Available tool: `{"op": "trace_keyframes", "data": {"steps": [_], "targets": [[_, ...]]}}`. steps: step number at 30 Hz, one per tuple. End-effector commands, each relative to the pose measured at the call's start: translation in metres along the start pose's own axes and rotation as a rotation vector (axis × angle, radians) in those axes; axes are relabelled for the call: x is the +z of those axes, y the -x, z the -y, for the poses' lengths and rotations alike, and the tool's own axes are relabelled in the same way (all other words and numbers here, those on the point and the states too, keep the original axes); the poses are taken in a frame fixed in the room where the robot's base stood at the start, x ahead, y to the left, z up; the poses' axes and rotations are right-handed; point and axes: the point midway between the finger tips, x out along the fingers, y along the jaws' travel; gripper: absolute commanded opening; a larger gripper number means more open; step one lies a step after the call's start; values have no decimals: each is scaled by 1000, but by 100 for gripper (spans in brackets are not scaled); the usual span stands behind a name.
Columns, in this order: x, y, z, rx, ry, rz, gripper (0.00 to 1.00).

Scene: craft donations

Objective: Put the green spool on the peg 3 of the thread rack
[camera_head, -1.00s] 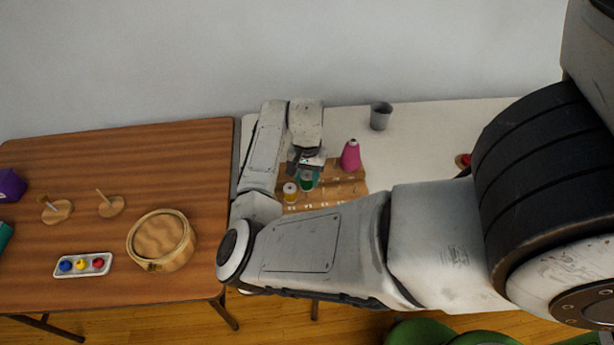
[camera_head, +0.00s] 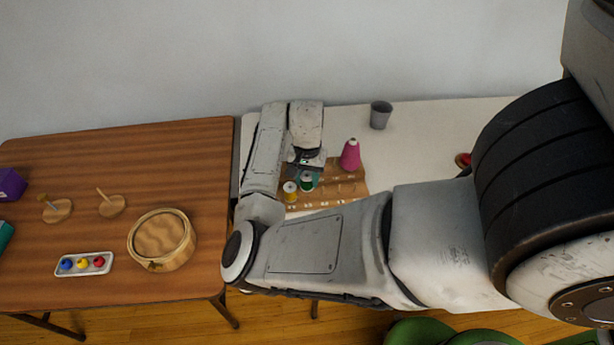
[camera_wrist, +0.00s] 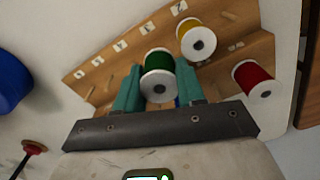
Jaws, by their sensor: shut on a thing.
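The green spool (camera_wrist: 158,76), with white ends, sits between the two teal fingers of my gripper (camera_wrist: 160,90), which is shut on it. In the head view the green spool (camera_head: 306,182) shows just below my gripper (camera_head: 307,169). The wooden thread rack (camera_wrist: 112,62) lies behind the spool in the wrist view, with slanted pegs and small white labels; it also shows in the head view (camera_head: 330,200). I cannot tell whether the green spool is around a peg. A yellow spool (camera_wrist: 197,40) and a red spool (camera_wrist: 253,80) are on the rack.
A pink thread cone (camera_head: 350,156) stands beside the rack, and a grey cup (camera_head: 381,114) stands farther back. The brown table (camera_head: 90,180) at left holds a round wooden box (camera_head: 162,240). A blue rounded thing (camera_wrist: 12,80) is at the wrist view's left edge.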

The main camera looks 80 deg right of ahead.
Motion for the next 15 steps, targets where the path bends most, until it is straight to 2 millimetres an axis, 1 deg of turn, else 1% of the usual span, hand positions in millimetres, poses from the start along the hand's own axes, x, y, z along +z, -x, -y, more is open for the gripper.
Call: {"op": "trace_keyframes", "data": {"steps": [2, 3, 11, 15], "targets": [[0, -3, 0, 0, 0, 0, 10], [0, -2, 0, 0, 0, 0, 42], [0, -2, 1, -1, 1, 0, 67], [0, -2, 1, -2, 1, 1, 68]]}}
